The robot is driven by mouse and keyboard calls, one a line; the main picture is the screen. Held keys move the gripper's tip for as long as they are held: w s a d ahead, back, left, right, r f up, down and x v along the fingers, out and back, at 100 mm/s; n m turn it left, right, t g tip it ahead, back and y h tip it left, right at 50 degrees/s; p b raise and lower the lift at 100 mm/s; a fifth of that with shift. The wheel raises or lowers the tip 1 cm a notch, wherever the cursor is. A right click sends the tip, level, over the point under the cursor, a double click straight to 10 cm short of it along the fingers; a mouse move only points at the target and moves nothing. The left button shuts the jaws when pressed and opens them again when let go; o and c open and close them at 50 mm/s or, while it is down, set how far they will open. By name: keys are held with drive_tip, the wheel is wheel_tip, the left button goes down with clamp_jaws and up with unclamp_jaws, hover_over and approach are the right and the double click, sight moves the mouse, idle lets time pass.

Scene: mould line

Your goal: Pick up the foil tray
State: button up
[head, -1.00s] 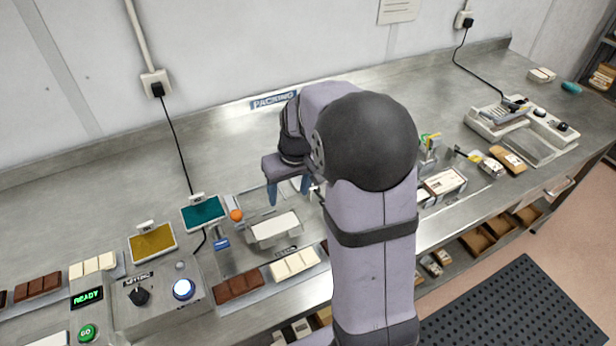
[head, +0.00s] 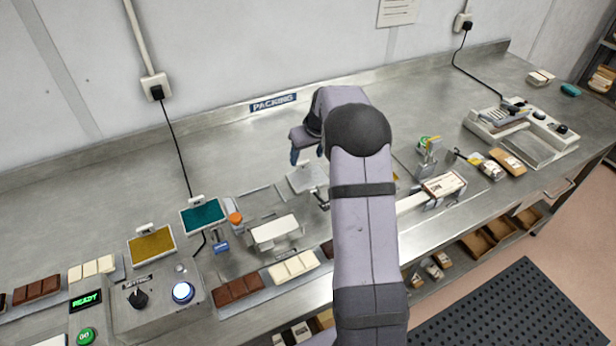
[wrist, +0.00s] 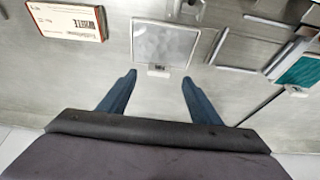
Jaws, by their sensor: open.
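A silver, square, shallow tray, which looks like the foil tray (head: 308,178), lies on the steel bench just left of my arm. In the wrist view the foil tray (wrist: 165,43) is fully visible, with a small tag on its near edge. My gripper (wrist: 159,76) is open and empty, its two blue fingers apart and pointing at the tag side of the tray, short of its edge in the picture. In the head view my gripper (head: 306,153) is above the wall side of the tray, partly hidden by my arm.
A teal tray (head: 203,215) and a yellow tray (head: 152,246) lie to the left. A white block in a clear mould (head: 275,232) and an orange-topped item (head: 235,217) are nearby. A white labelled box (head: 444,185) stands to the right. The bench toward the wall is clear.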

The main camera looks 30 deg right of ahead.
sight(304, 163)
drive_tip(key=shift+w+p+x, duration=0.2)
drive_tip(key=shift+p+x, duration=1.5)
drive_tip(key=shift+x, duration=1.05)
drive_tip(key=shift+d+r, duration=0.1)
drive_tip(key=shift+r, duration=0.05)
clamp_jaws()
